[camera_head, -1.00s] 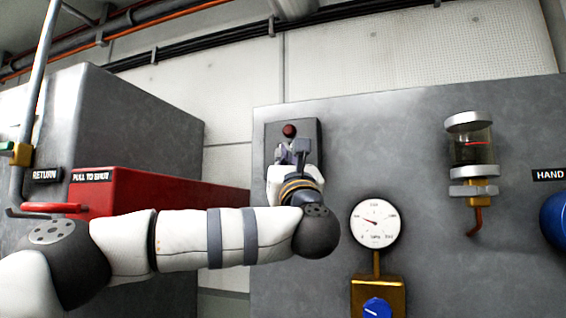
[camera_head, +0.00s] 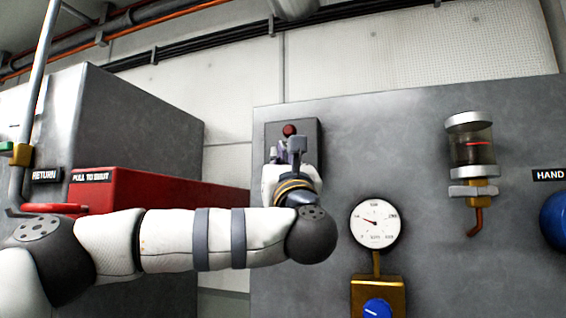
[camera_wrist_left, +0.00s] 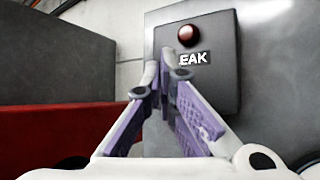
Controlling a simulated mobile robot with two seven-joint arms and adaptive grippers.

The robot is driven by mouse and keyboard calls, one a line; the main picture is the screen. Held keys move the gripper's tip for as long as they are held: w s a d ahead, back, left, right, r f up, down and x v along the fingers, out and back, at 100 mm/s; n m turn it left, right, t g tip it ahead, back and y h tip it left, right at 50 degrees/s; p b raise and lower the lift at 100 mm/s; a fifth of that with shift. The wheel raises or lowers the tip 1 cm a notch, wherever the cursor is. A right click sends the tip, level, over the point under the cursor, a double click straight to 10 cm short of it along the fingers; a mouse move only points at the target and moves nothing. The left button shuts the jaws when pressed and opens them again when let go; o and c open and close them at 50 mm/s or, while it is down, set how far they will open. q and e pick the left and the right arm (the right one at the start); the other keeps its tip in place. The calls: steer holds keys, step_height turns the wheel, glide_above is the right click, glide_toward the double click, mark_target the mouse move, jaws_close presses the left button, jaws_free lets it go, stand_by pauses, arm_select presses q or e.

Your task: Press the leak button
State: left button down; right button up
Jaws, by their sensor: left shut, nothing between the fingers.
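The leak button is a small dark red round button (camera_head: 289,130) on a dark grey box (camera_head: 308,133) fixed to the grey panel. In the left wrist view the red button (camera_wrist_left: 189,36) sits above a label reading "EAK" (camera_wrist_left: 196,58), its first letter hidden by a fingertip. My left gripper (camera_head: 287,145) is shut and empty, in front of the box and just below the button. In the left wrist view its fingertips (camera_wrist_left: 169,50) come together below and left of the button. I cannot tell whether they touch the box. My right gripper is not in view.
A red box (camera_head: 150,190) labelled "PULL TO SHUT" stands left of the panel (camera_head: 400,140). A gauge (camera_head: 375,223) and a blue knob (camera_head: 377,308) are lower right of the button. A sight glass (camera_head: 473,150) hangs farther right. The panel above the gauge is bare.

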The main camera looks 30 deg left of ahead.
arm_select(q)
steer(key=s, duration=0.2)
steer(key=s+d, duration=0.1)
steer(key=s, duration=0.1)
steer(key=shift+s, duration=0.4)
stand_by(0.5)
